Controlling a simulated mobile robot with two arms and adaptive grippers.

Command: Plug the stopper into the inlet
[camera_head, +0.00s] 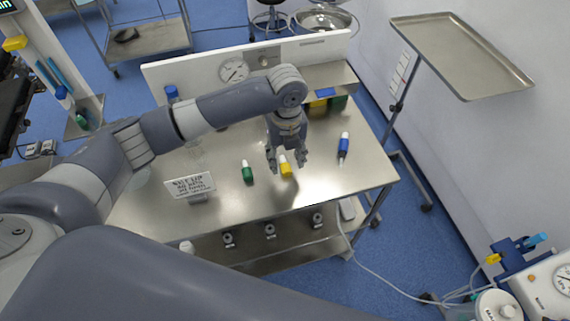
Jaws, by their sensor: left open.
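My left gripper (287,161) points down over the steel table (225,196), its fingers open and spread around a yellow plug with a white tip (286,170). I cannot tell whether they touch it. A green plug with a white tip (247,172) stands to its left, and a blue one with a white tip (343,147) to its right. Round grey fittings (270,231) show below the table's front edge. I cannot tell which part is the inlet. My right gripper is out of view.
A white sign (189,186) stands at the table's left. A white panel with a gauge (233,71) runs along the back. Yellow (317,108) and green (338,103) items sit behind my gripper. A tray stand (460,55) rises at the right.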

